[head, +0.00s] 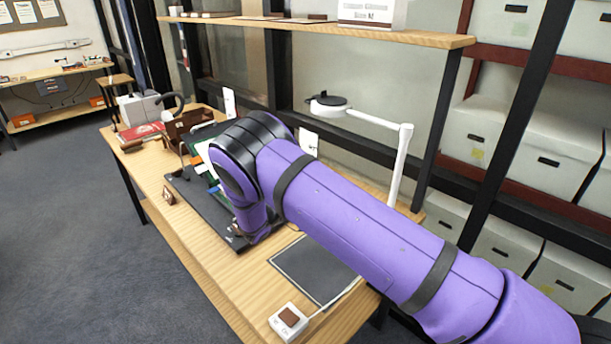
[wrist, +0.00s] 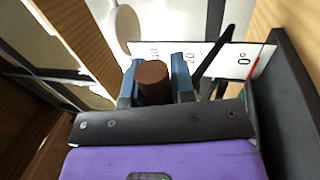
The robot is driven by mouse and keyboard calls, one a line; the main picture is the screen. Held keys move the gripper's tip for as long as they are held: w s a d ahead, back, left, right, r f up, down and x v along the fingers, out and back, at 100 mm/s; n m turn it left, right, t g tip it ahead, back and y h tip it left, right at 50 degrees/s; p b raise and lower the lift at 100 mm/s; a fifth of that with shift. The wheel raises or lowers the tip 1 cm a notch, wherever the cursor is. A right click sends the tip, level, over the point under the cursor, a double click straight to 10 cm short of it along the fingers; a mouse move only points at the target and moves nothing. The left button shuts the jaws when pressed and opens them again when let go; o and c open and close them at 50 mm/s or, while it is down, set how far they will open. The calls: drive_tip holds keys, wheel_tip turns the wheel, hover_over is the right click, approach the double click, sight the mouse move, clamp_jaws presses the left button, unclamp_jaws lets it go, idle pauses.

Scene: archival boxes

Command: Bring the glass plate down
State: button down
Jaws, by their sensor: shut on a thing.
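In the wrist view my gripper (wrist: 156,82) has its two blue-grey fingers closed on the sides of a brown round handle (wrist: 153,75). Just behind it stands a white angle card (wrist: 240,64) marked 0° and 20, with a black pointer (wrist: 214,52) slanting across it. In the head view my purple arm reaches over a dark stand (head: 208,210) on the wooden table and hides most of it. A green and white edge shows left of my arm. I cannot make out the clear glass plate itself or tell its tilt.
A white lamp (head: 402,165) and a shelf (head: 340,28) rise behind my arm. A dark mat (head: 310,268) and a small white box with a brown top (head: 289,320) lie at the table's near end. A brown box (head: 187,122) stands at the far end. Floor at left is clear.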

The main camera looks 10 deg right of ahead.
wheel_tip(320, 180, down, 6)
drive_tip(key=s+a, duration=0.1)
drive_tip(key=a, duration=0.2)
drive_tip(key=shift+s, duration=0.3)
drive_tip(key=shift+r, duration=0.1)
drive_tip(key=c, duration=1.1)
unclamp_jaws()
drive_tip(key=shift+s+a, duration=0.1)
drive_tip(key=shift+o, duration=0.7)
drive_tip(key=shift+d, duration=0.2)
drive_tip(key=shift+v, duration=3.75)
